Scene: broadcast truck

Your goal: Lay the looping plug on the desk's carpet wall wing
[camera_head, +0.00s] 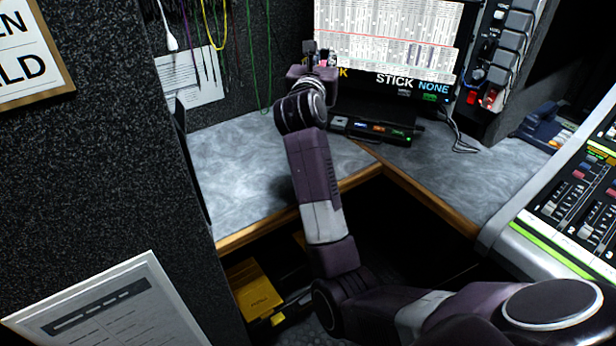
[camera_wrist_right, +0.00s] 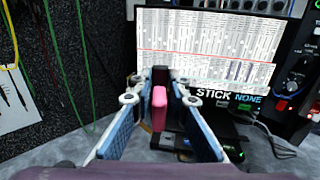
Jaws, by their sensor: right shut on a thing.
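My right gripper (camera_head: 318,58) is raised in front of the monitor, at the far end of my arm. In the right wrist view the right gripper (camera_wrist_right: 160,95) is shut on the looping plug (camera_wrist_right: 159,110), a small pink piece with a dark end held between the blue-padded fingers. In the head view the plug is too small and covered to make out well. The desk's wing by the carpet wall (camera_head: 235,165) is a grey marbled top with a wooden edge, partly covered by my arm. My left gripper is not in view.
The monitor (camera_head: 385,45) stands at the back, with a dark device (camera_head: 372,130) with lit buttons below it. Coloured cables (camera_head: 249,50) hang on the carpet wall (camera_head: 90,150). A mixing console (camera_head: 580,200) is at the right. The wing's left part looks clear.

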